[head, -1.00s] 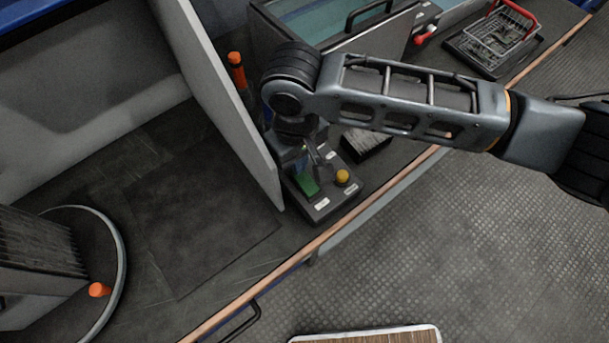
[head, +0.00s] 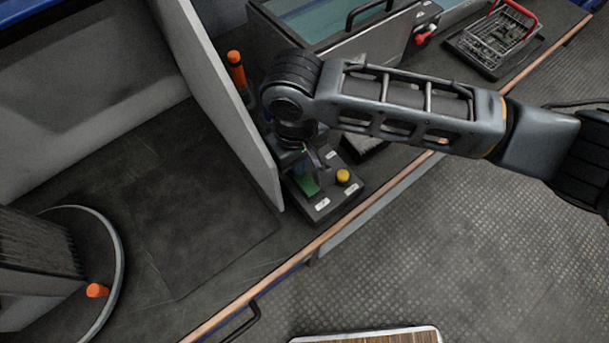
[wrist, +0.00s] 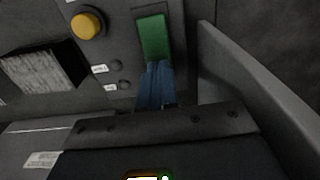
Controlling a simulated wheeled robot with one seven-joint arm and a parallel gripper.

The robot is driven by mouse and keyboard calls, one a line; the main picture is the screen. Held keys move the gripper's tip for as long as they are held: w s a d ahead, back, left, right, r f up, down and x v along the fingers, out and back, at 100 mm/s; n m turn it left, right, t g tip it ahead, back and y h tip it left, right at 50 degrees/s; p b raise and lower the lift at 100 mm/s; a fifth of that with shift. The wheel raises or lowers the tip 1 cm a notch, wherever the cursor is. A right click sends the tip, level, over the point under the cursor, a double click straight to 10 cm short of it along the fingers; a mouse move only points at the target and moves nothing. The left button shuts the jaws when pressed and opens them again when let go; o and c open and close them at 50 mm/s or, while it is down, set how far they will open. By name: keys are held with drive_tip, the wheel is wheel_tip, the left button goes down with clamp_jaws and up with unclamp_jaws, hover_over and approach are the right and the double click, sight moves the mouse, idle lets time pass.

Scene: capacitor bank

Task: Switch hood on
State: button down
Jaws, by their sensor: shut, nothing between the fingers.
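A dark control box (head: 330,203) stands on the bench beside the light partition panel. It carries a green rocker switch (head: 308,185) and a round yellow button (head: 343,176). In the wrist view the green switch (wrist: 154,38) is upper centre and the yellow button (wrist: 87,25) is to its left. My gripper (wrist: 158,68) is shut and empty, with its blue fingertips at the near end of the green switch. I cannot tell whether they touch it. In the head view my arm partly hides the gripper and the back of the box.
The partition panel (head: 222,110) rises close beside the box and my gripper. A dark block with a grey top (wrist: 42,68) sits near the box. An orange-capped item (head: 236,70) stands behind. A wire basket (head: 500,38) is farther right. The bench's front edge is close to the box.

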drive_tip(key=shift+f, duration=0.2)
drive_tip(key=shift+r, duration=0.1)
wheel_tip(320, 180, up, 7)
drive_tip(key=p, duration=0.7)
idle(0.8)
